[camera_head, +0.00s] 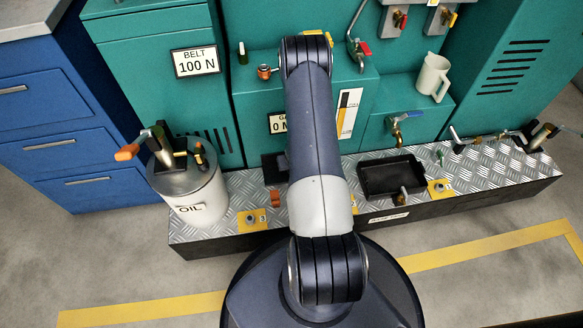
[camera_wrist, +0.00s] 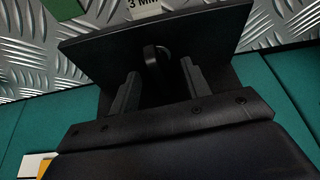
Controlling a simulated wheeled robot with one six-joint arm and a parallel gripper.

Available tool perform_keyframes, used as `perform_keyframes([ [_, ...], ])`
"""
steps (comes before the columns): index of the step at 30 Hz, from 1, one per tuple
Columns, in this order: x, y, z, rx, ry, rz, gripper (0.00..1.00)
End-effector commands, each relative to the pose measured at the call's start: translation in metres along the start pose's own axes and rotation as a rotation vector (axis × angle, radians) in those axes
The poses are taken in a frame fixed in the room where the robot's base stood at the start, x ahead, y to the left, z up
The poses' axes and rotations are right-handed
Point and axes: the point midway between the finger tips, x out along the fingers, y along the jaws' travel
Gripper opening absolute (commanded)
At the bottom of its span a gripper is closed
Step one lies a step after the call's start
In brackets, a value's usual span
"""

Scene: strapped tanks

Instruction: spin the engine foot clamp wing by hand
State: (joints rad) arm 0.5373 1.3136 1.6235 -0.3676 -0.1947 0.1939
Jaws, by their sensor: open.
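My gripper (camera_wrist: 160,68) is open in the wrist view, with its two dark fingers apart. A small dark rounded piece (camera_wrist: 153,55) stands between the fingertips, in front of a black plate (camera_wrist: 100,48). I cannot tell whether it is the clamp wing, or whether a finger touches it. In the head view my arm hides the gripper and the spot in front of it. An orange wing-shaped piece (camera_head: 275,198) shows just left of my arm on the tread-plate plinth. I cannot tell whether it belongs to the engine foot clamp.
A white oil tank (camera_head: 192,195) with handles on top stands at the left. A black tray (camera_head: 375,192) sits on the tread-plate plinth (camera_head: 470,172) right of my arm. Yellow bolted pads (camera_head: 252,226) lie along its front. Teal cabinets (camera_head: 150,105) rise behind. The floor in front is clear.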

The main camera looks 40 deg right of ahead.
Motion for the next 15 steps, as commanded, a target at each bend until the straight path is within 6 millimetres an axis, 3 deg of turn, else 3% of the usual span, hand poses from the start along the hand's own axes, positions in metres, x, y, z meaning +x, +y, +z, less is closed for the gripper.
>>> perform_keyframes([
  [11, 0.0067, -0.0002, -0.0001, -0.001, -0.001, 0.0, 0.45],
  [15, 0.0066, -0.0002, 0.0, -0.001, -0.001, 0.0, 0.34],
])
